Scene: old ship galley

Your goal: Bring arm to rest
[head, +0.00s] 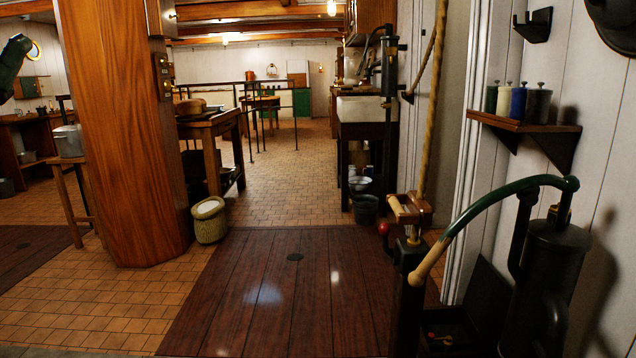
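My gripper is not in view in the head view. A dark green rounded part with a yellow ring shows at the upper left edge of the picture. I cannot tell whether it belongs to my arm. No object held by me is visible.
A thick wooden post (125,130) stands at the left. A black hand pump (556,260) with a curved green handle (500,203) is close at the right, below a small shelf (525,123). A round bin (209,221) stands beside the post. The dark plank floor (290,300) ahead is clear.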

